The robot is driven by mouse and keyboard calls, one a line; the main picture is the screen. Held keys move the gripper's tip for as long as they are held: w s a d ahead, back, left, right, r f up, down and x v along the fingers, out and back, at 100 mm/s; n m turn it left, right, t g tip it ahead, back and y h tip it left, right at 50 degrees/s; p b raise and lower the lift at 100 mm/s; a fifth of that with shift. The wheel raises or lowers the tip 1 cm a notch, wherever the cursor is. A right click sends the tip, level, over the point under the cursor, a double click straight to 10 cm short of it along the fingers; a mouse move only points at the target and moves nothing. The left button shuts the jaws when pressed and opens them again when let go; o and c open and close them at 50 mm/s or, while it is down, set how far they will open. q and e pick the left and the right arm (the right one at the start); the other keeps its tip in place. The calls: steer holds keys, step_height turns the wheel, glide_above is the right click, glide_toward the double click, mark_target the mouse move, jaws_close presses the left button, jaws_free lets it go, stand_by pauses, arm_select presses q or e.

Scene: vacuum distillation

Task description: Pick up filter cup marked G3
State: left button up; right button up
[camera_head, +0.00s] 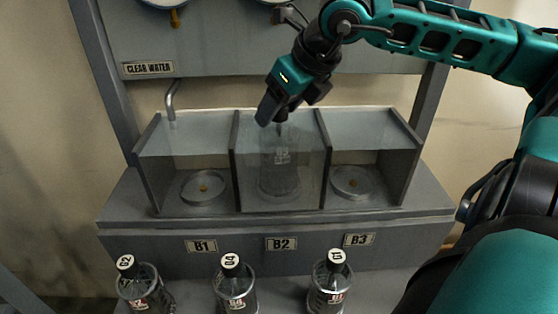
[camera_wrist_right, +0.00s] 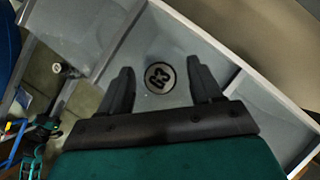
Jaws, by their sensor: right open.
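The filter cup (camera_head: 280,172) is a clear glass vessel standing upright in the middle compartment, above the B2 plate. In the right wrist view its round top label (camera_wrist_right: 160,77) seems to read G3, seen tilted. My right gripper (camera_head: 288,108) is above the cup, pointing down at the compartment. In the right wrist view its two fingers stand apart, one on each side of the label (camera_wrist_right: 160,90), with nothing held. I cannot tell whether the fingertips reach down beside the cap. My left gripper is out of view.
Three capped bottles marked G2 (camera_head: 140,290), G4 (camera_head: 236,292) and apparently G1 (camera_head: 328,290) stand in front.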

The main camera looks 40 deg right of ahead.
steer(key=shift+x, duration=1.25)
steer(key=shift+c, duration=0.3)
jaws_close()
steer(key=shift+r, duration=0.1)
